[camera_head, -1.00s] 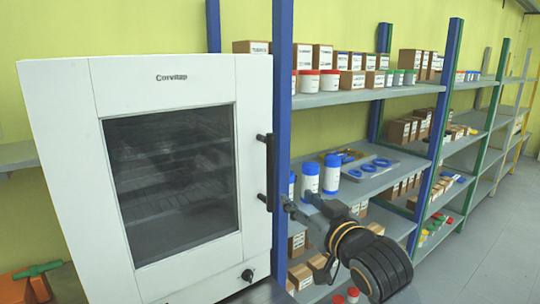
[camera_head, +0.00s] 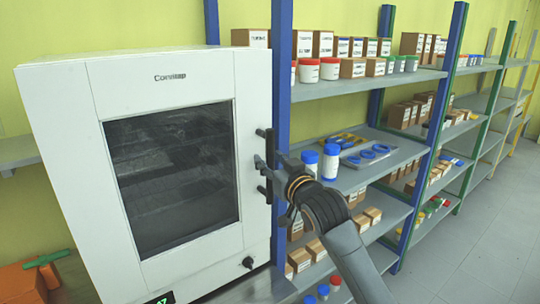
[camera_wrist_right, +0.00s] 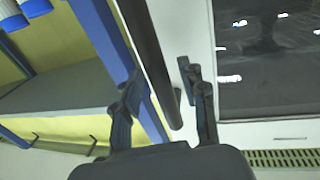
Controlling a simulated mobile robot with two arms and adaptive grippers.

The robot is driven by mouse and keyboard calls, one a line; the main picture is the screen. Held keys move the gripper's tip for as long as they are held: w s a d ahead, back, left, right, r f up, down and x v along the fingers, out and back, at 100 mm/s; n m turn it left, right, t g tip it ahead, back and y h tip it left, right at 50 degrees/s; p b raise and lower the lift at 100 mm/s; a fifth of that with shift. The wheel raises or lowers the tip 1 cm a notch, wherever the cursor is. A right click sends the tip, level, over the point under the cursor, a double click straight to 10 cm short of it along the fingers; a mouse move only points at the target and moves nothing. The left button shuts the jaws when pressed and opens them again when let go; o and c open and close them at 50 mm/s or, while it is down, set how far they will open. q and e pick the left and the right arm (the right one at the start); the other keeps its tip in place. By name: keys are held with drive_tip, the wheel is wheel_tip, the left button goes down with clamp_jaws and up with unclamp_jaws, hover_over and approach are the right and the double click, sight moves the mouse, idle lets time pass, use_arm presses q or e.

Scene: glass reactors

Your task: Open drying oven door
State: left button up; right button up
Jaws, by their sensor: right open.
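The white drying oven (camera_head: 168,72) stands at the left of the head view, with its dark-windowed door (camera_head: 172,175) shut. A black vertical handle (camera_head: 267,143) is on the door's right edge. My right gripper (camera_head: 262,165) is at the handle, seen from the right. In the right wrist view the handle bar (camera_wrist_right: 150,60) runs between the two open fingers (camera_wrist_right: 160,95). The fingers stand apart on either side of it; I cannot tell if either touches. The gripper hides part of the handle in the head view. My left gripper is not in view.
A blue shelf post (camera_head: 281,100) stands close beside the oven's right side. Shelves (camera_head: 365,85) behind my right arm hold boxes, jars and blue-capped bottles (camera_head: 330,163). An orange object (camera_head: 22,283) is at the lower left. Clear floor (camera_head: 475,240) lies at the right.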

drive_tip(key=shift+w+a, duration=0.2)
drive_tip(key=shift+w, duration=0.1)
drive_tip(key=shift+c, duration=0.3)
clamp_jaws()
drive_tip(key=shift+f, duration=0.1)
